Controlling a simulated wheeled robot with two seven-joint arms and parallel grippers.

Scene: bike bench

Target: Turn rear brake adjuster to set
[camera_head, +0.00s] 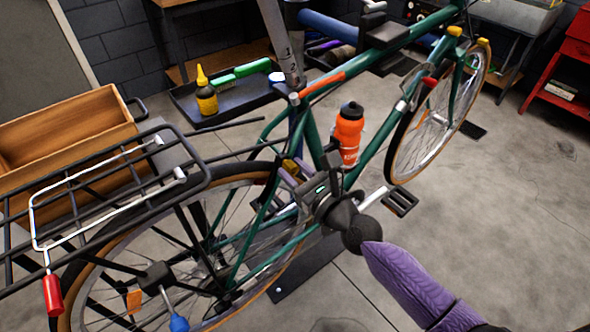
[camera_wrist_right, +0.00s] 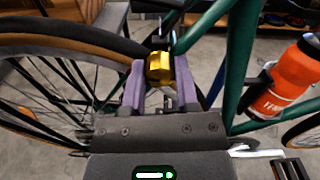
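The rear brake adjuster is a gold knob (camera_head: 290,167) by the rear wheel's top, beside the green seat stays, partly covered by my gripper in the head view. In the right wrist view the gold knob (camera_wrist_right: 159,69) sits between my two purple fingers, which lie close along its left and right sides. My right gripper (camera_head: 287,178) reaches it from the front right and seems shut on it; the contact itself is hard to see. The same gripper (camera_wrist_right: 160,80) fills the lower middle of the wrist view. My left gripper is not in view.
An orange bottle (camera_head: 347,135) is on the green frame, right of my gripper. A black rear rack (camera_head: 90,190) with a red-handled wire lies left. A wooden crate (camera_head: 60,130) and a tray (camera_head: 235,100) with a yellow bottle stand behind.

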